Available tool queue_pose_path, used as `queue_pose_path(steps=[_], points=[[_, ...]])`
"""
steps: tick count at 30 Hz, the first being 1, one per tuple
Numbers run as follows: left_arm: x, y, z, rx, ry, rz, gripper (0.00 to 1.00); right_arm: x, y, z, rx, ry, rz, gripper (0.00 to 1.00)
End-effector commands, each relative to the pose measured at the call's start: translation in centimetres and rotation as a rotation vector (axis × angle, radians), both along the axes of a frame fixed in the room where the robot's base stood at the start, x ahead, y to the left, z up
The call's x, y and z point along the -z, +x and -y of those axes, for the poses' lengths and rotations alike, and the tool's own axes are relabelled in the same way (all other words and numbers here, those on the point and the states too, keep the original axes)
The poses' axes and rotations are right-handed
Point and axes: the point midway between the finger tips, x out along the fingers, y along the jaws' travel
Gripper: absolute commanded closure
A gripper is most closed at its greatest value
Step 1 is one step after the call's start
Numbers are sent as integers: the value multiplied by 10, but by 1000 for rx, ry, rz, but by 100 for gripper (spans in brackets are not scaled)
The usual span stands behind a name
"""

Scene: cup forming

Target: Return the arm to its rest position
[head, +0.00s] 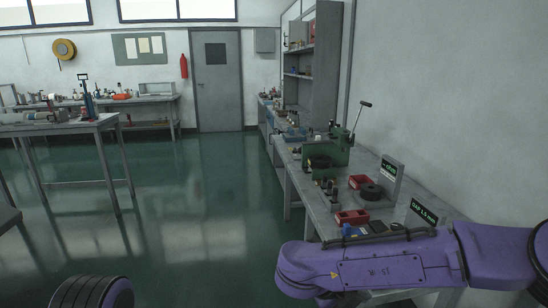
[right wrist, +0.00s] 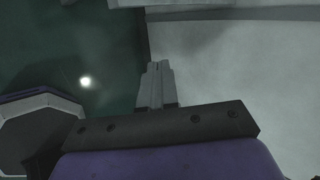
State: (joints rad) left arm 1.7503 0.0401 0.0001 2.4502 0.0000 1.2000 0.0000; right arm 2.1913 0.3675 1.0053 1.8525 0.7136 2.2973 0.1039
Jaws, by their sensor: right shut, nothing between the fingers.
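My right arm (head: 375,268), purple, reaches in from the right edge in the head view, low over the near end of the workbench (head: 310,170). Its gripper is not clearly visible there. In the right wrist view my right gripper (right wrist: 159,70) is shut, its two grey fingers together with nothing between them. Dark green floor and a pale grey surface lie beyond the fingertips. A dark, rounded purple part of mine shows at the bottom left of the head view. My left gripper is not in view.
The bench along the right wall carries a green machine (head: 330,150), red bins (head: 352,217), a black round part (head: 370,191) and a "CAP 1.5 mm" sign (head: 424,212). My arm hides part of its near end. A table (head: 60,128) stands left. The green floor (head: 185,215) between is clear.

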Motion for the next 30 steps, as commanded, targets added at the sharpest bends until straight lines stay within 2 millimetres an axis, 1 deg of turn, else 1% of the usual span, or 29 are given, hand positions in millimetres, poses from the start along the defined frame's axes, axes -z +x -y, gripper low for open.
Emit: queue_pose_path(steps=[5,8,11,12,14,16,17,18,20,21,23,24,26,27,30], points=[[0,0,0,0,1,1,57,13,22,-3,-217,-73,27,100],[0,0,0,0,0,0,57,33,32,-3,-389,-150,16,100],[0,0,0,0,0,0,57,69,35,-4,-615,-251,-38,100],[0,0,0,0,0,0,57,86,33,-5,-708,-288,-69,100],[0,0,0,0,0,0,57,113,26,-5,-844,-337,-127,100],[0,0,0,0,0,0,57,148,11,-3,-1005,-386,-209,100],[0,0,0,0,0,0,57,164,2,-2,-1078,-403,-252,100],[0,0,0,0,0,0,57,187,-13,1,-1178,-423,-314,100],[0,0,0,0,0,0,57,223,-44,9,-1338,-442,-429,100],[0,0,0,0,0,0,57,246,-69,16,-1445,-445,-512,100],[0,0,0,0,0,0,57,277,-112,31,-1594,-434,-645,100],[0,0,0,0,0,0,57,293,-141,44,-1678,-420,-731,100],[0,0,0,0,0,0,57,310,-182,64,-1774,-392,-852,100],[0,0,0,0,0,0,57,317,-205,77,-1818,-375,-922,100],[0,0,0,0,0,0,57,324,-247,109,-1853,-353,-1060,100]])
